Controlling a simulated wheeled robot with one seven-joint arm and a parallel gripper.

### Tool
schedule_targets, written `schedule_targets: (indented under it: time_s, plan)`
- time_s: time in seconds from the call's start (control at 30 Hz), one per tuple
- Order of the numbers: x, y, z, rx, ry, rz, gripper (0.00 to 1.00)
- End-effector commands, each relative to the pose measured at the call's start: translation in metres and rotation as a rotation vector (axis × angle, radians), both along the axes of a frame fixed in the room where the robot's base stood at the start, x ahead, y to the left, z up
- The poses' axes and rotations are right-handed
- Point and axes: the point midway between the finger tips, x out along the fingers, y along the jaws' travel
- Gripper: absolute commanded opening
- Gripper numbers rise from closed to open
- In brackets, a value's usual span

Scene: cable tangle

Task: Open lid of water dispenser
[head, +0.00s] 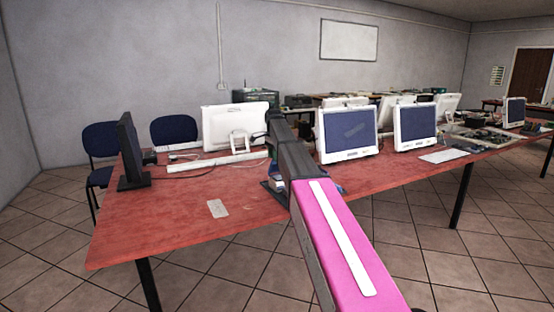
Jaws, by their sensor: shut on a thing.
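I cannot make out the water dispenser or its lid for certain. A small dark and bluish object (273,187) shows partly at the left side of my arm on the red table (150,225); most of it is hidden, so I cannot tell what it is. My pink and dark grey arm reaches from the bottom of the head view over the table and covers this spot. My gripper does not show; it is hidden behind the arm.
A dark monitor (129,155) stands at the table's left end. A white monitor (234,128) stands behind, with white cables and a strip before it. Two white monitors with blue screens (346,133) stand to the right. A white card (217,208) lies on the clear left front.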

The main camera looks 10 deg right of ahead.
Motion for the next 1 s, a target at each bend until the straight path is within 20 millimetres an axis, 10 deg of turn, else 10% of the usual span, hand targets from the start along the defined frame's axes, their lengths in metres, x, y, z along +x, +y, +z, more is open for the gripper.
schedule_targets:
  time_s: [0.47, 1.0]
  plan:
    - [0.033, 0.012, -0.003, 0.019, -0.054, 0.007, 0.35]
    - [0.061, 0.019, -0.009, 0.016, -0.056, 0.005, 0.35]
